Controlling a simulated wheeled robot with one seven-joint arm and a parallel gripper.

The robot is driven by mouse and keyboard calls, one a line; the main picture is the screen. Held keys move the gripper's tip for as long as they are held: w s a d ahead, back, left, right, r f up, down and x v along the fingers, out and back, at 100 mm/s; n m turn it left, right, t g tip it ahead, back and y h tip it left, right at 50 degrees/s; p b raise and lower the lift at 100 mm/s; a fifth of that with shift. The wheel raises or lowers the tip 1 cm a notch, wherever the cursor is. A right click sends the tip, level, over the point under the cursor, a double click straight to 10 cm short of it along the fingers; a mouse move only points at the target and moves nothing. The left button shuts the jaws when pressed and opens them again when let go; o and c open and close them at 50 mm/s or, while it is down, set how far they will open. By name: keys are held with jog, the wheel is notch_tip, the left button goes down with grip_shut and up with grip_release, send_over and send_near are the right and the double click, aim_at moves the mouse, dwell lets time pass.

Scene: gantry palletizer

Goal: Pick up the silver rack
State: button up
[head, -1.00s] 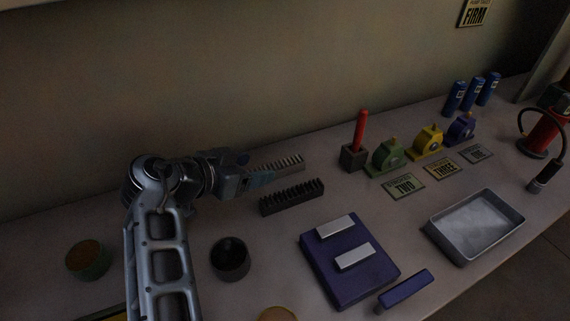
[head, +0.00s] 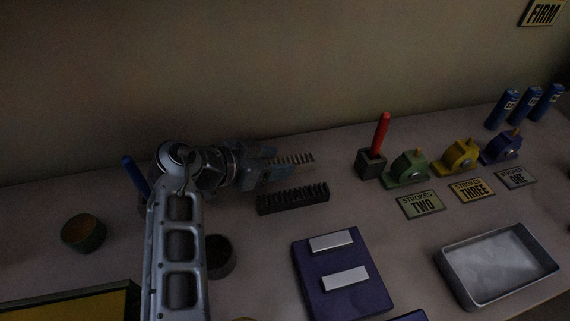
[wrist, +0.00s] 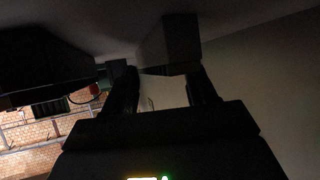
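The silver rack (head: 293,159) is a grey toothed bar lying at the back of the bench, near the wall. My gripper (head: 280,172) is at its left end and hides part of it. In the wrist view the two fingers stand apart, with a grey block, likely the rack's end (wrist: 168,45), at their tips. It is too dark to tell whether the fingers touch it. A black toothed rack (head: 292,199) lies just in front of my gripper.
A red stick in a grey block (head: 371,163) stands right of the racks, then green (head: 407,168), yellow and blue devices with labels. A purple plate (head: 342,272) with two silver bars lies in front. A grey tray (head: 499,262) is at the right.

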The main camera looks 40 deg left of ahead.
grip_shut()
dwell(0.3)
dwell(0.4)
